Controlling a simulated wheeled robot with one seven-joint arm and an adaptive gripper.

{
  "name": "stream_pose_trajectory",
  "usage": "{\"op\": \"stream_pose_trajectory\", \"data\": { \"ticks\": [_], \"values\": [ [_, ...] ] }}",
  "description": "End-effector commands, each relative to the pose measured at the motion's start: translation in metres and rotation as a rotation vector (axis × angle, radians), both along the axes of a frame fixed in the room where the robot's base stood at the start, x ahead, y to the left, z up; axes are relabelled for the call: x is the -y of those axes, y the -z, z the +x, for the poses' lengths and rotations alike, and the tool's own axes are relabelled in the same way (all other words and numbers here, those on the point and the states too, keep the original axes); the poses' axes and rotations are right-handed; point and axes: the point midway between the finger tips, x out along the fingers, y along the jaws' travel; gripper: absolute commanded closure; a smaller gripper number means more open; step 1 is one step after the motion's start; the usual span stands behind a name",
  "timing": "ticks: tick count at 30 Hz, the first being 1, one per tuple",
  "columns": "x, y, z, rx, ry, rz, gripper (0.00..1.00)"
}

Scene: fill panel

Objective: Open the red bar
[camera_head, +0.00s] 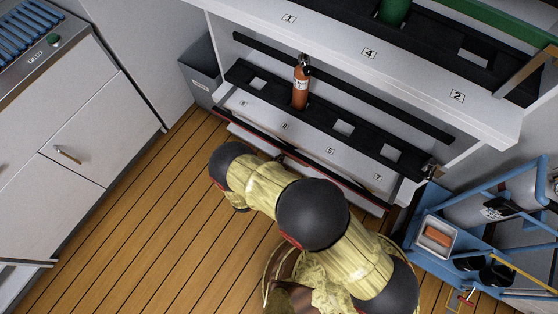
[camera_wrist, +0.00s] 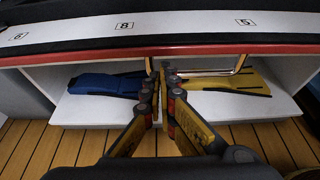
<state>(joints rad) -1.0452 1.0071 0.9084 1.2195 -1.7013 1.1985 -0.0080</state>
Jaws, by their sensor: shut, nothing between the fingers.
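The red bar (camera_wrist: 80,55) runs along the front edge of the lower shelf, across the whole wrist view. A thin brass handle (camera_wrist: 210,72) hangs below it near the middle. My gripper (camera_wrist: 161,76) is shut and empty, with its fingertips at the left part of the handle. I cannot tell whether they touch it. In the head view the red bar (camera_head: 229,115) shows as a thin red edge on the shelf front, and my arm hides most of my gripper there.
Behind the bar, a blue item (camera_wrist: 105,84) and a yellow item (camera_wrist: 230,100) lie on a white ledge. An orange-red bottle (camera_head: 300,88) stands in the rack above. A blue cart (camera_head: 450,262) stands at right. The wooden floor (camera_head: 130,215) at left is clear.

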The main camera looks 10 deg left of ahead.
Motion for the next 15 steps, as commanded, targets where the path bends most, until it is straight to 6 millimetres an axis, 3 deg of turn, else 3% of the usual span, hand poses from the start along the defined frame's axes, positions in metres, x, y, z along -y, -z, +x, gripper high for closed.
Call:
{"op": "stream_pose_trajectory", "data": {
  "ticks": [9,15],
  "values": [
    [0.000,-0.001,0.000,-0.003,0.000,0.002,1.00],
    [0.000,-0.015,0.002,-0.075,0.003,0.034,1.00]
  ]
}}
